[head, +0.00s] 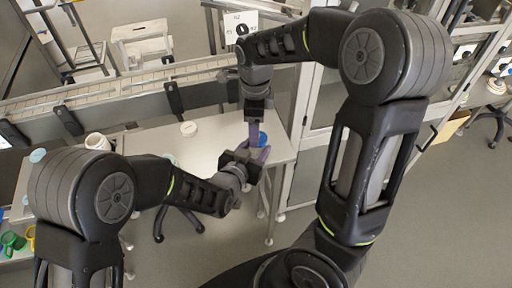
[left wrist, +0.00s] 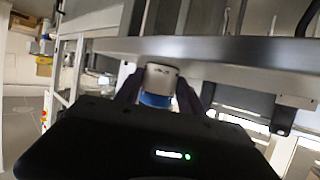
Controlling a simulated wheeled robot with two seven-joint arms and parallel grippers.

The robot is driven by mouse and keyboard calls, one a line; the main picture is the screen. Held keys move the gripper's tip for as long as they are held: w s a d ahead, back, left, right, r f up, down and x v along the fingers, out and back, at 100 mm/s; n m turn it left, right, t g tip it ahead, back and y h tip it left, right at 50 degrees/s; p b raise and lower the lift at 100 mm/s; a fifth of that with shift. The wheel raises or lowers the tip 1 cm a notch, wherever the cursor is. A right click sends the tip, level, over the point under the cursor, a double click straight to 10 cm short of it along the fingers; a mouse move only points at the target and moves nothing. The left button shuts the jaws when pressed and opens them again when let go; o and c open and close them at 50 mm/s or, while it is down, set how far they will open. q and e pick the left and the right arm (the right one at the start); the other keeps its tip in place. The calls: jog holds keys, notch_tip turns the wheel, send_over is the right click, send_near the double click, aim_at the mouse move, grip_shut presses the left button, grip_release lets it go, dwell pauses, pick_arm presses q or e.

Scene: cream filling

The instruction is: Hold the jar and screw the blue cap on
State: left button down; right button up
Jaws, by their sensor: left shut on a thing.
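My left gripper (head: 257,158) is shut above the right end of the table. In the left wrist view its dark fingers (left wrist: 160,97) stand on both sides of a white cylindrical jar (left wrist: 160,78). A blue part (left wrist: 155,100) shows at the jar's lower end in that picture. In the head view a blue round thing, which looks like the cap (head: 264,139), shows between the two grippers. My right gripper (head: 254,134) points down right over it, with its fingers at the blue thing. Whether they grip it, and whether the cap sits on the jar, I cannot tell.
A small white round item (head: 188,129) lies on the light table (head: 205,143). A white container (head: 97,141) stands at the left. A conveyor (head: 150,82) runs behind the table. Colored rings (head: 14,241) lie at the lower left. The table's middle is mostly clear.

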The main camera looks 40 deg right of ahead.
pick_arm(q)
jog(key=shift+a+f, duration=0.3)
jog(key=shift+f, duration=0.15)
pick_arm(e)
notch_tip(320, 180, up, 9)
pick_arm(q)
jog(key=c, duration=1.1)
grip_release()
jog(key=shift+c, duration=0.2)
jog(key=o, duration=0.4)
jog(key=shift+r, duration=0.15)
jog(key=shift+o, duration=0.6)
jog(key=shift+w+d, duration=0.1)
jog(key=shift+d, duration=0.05)
jog(key=shift+r, duration=0.1)
jog(key=shift+s+a+r, duration=0.25)
jog(key=shift+s+a, duration=0.1)
jog(key=shift+a, duration=0.2)
jog(key=b+v, duration=0.2)
jog(key=v, duration=0.4)
jog(key=shift+a, duration=0.2)
pick_arm(e)
notch_tip(320, 180, down, 2)
